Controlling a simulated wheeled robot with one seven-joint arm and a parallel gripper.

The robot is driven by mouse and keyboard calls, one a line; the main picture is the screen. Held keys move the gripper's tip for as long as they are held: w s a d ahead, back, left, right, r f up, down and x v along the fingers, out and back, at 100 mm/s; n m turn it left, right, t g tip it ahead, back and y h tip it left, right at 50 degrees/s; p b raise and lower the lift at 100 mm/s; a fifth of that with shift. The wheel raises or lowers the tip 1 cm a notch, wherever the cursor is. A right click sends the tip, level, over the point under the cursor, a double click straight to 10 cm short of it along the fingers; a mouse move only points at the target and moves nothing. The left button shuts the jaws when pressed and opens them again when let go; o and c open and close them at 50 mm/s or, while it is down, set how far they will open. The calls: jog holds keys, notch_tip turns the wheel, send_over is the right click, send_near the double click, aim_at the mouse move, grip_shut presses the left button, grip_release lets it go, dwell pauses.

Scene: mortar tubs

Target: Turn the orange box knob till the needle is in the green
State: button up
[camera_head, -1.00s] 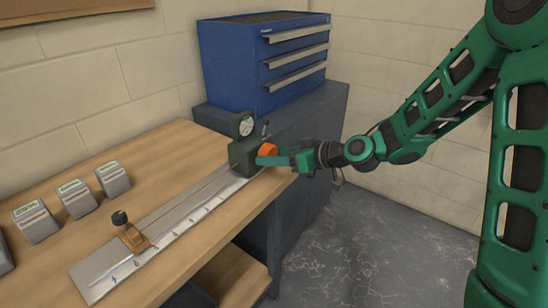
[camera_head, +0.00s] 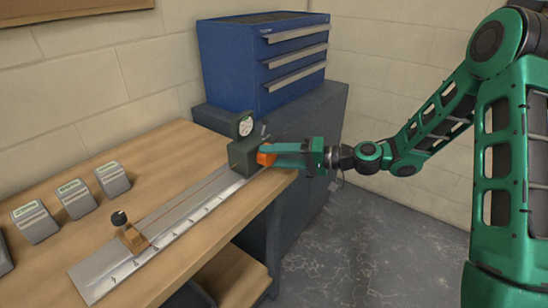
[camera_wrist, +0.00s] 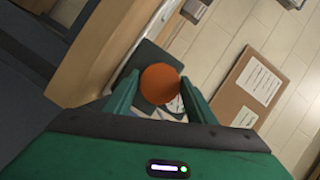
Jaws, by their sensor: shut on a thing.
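The orange knob (camera_head: 265,158) sits on the right end of a dark green box (camera_head: 240,157) at the far end of a metal rail. My gripper (camera_head: 270,153) reaches in from the right and is shut on the knob. In the wrist view the knob (camera_wrist: 160,83) shows between my two green fingers. A round white dial (camera_head: 246,126) stands on top of the box. Its needle and any green band are too small to read. In the wrist view the dial is mostly hidden behind the knob and a finger.
The ruled metal rail (camera_head: 180,225) runs along the wooden bench (camera_head: 165,160), with a small orange-brown clamp (camera_head: 131,238) at its near end. Several grey labelled blocks (camera_head: 75,198) stand to the left. A blue drawer cabinet (camera_head: 230,65) stands behind. Floor at the right is clear.

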jog(key=m, duration=0.1)
jog(key=m+y, duration=0.1)
jog(key=m, duration=0.1)
jog(key=m+y, duration=0.1)
jog(key=m, duration=0.1)
jog(key=shift+w+d+f, duration=0.2)
jog(key=shift+w+f, duration=0.05)
jog(key=shift+m, duration=0.3)
jog(key=o, duration=0.9)
jog(key=shift+c, duration=0.2)
jog(key=shift+o, duration=0.9)
jog(key=shift+a, duration=0.1)
jog(key=shift+s, duration=0.1)
jog(key=v, duration=1)
jog(key=shift+d+f, duration=0.2)
jog(key=shift+d, duration=0.2)
jog(key=shift+s, duration=0.1)
